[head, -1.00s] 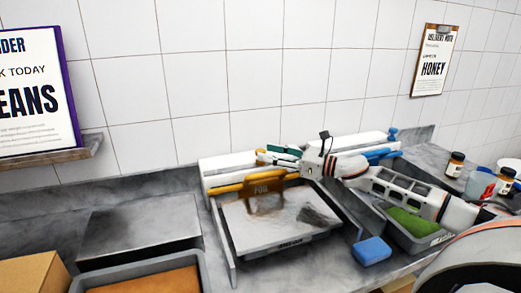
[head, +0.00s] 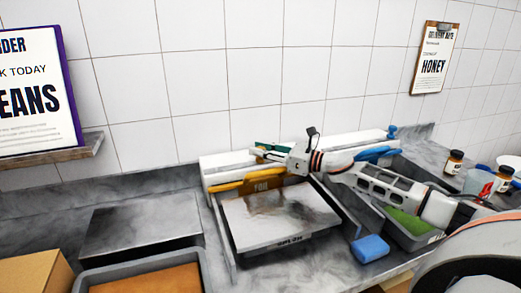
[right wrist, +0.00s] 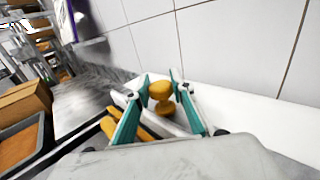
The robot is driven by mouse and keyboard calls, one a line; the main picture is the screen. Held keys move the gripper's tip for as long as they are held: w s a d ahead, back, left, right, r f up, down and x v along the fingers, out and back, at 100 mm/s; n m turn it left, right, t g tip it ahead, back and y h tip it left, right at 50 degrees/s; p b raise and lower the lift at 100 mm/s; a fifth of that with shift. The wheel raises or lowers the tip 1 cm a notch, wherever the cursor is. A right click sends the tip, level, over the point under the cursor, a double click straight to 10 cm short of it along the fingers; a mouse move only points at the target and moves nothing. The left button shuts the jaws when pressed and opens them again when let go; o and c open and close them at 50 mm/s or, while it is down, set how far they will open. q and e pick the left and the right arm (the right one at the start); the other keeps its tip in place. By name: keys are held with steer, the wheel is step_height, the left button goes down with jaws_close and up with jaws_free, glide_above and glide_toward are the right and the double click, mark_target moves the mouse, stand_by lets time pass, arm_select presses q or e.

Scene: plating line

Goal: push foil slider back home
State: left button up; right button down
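The foil slider (head: 262,185) is an orange-yellow bar labelled FOIL. It lies across the back of the grey foil tray, close to the white housing. The foil (head: 280,215) lies in front of it with a dark, blurry reflection. I see no clear grip on the knob. Yellow bars of the slider also show in that view (right wrist: 112,128). My left gripper is out of view.
A blue sponge (head: 370,248) lies right of the foil tray. A grey bin with a green item (head: 409,222) stands beyond it, under my right arm. A dark box (head: 140,228) and a tray with an orange-brown surface (head: 150,280) are at left. The tiled wall is close behind.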

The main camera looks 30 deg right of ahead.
steer(key=d+b, duration=0.2)
steer(key=s+d+b, duration=0.1)
steer(key=d+b, duration=0.1)
steer(key=d, duration=0.1)
steer(key=d+b, duration=0.2)
steer(key=shift+s+d+f, duration=0.25)
steer(key=shift+s+f, duration=0.1)
steer(key=shift+f, duration=0.05)
steer(key=d+b, duration=0.2)
steer(key=d, duration=0.1)
steer(key=s+d+b, duration=0.1)
steer(key=d, duration=0.1)
steer(key=shift+s+d+b, duration=0.2)
steer(key=shift+d+b, duration=0.2)
steer(key=shift+s+d+r, duration=0.1)
steer(key=shift+d+r, duration=0.15)
steer(key=shift+d, duration=0.05)
steer(key=shift+r, duration=0.25)
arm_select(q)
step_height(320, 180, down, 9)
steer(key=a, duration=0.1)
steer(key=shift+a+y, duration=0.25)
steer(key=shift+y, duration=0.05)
arm_select(e)
steer(key=shift+d, duration=0.1)
